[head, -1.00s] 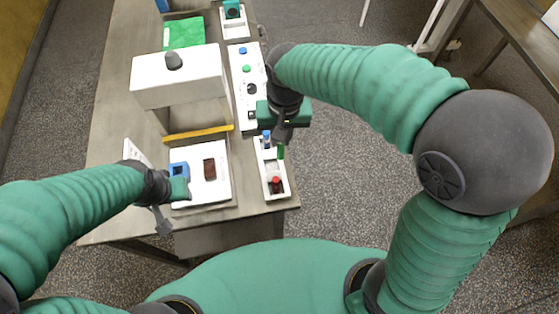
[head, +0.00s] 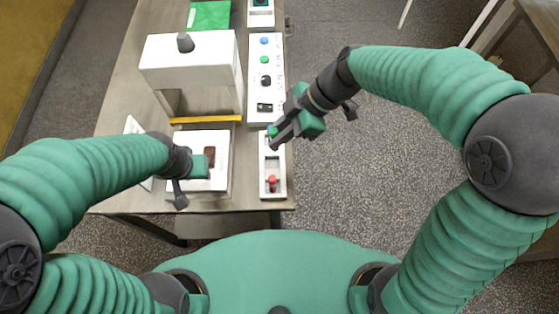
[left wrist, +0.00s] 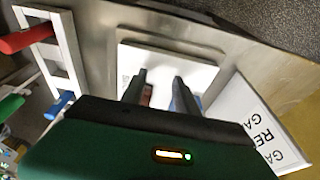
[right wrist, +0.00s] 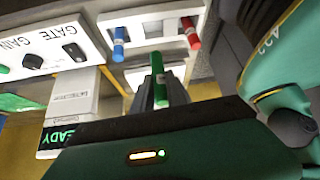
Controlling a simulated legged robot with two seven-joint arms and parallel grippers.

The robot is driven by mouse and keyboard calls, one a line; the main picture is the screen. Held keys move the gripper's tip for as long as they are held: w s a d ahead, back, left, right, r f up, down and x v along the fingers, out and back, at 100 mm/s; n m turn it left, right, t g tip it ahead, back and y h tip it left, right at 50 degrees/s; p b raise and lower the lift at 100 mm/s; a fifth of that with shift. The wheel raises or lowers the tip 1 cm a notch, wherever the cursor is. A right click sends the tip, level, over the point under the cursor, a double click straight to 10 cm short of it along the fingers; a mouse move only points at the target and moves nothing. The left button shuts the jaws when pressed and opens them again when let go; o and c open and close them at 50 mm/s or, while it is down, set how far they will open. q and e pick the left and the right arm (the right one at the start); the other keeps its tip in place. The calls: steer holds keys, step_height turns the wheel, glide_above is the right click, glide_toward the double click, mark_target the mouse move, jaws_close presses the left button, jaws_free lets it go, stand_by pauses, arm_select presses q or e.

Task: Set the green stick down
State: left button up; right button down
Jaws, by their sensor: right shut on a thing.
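The green stick (right wrist: 157,64) is held upright between the fingers of my right gripper (right wrist: 160,92). The rack (right wrist: 150,18) holds a red stick (right wrist: 190,33) and a blue stick (right wrist: 119,43). I cannot tell whether the green stick touches the rack. My left gripper (left wrist: 160,90) has its fingers apart, above the white plate (left wrist: 170,62), with nothing visible gripped.
A brown block (head: 209,157) lies on the plate; a blue piece shows beside my left fingers. A white machine housing (head: 190,65) with a yellow bar stands behind the plate. A control panel (head: 264,85) with knobs lies beyond the rack. Open floor lies right of the table.

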steer(key=f, duration=0.6)
steer(key=a+f, duration=0.1)
steer(key=f, duration=0.3)
steer(key=shift+s+a, duration=0.1)
steer(key=shift+s, duration=0.05)
steer(key=shift+d, duration=0.3)
steer(key=c, duration=1.4)
jaws_free()
steer(key=shift+o, duration=0.3)
steer(key=shift+a, duration=0.25)
steer(key=v, duration=1.2)
steer(key=s+d+f+m+t+h, duration=0.1)
steer(key=s+d+f+m+h, duration=0.2)
steer(key=d+m, duration=0.3)
steer(key=s+d+f+m+t+h, duration=0.2)
steer(key=s+d+f+m+h, duration=0.1)
steer(key=m, duration=1)
steer(key=d+f+h, duration=0.1)
steer(key=d+f, duration=0.1)
steer(key=d, duration=0.1)
steer(key=shift+s, duration=0.2)
steer(key=shift+d+f, duration=0.1)
steer(key=shift+f, duration=0.05)
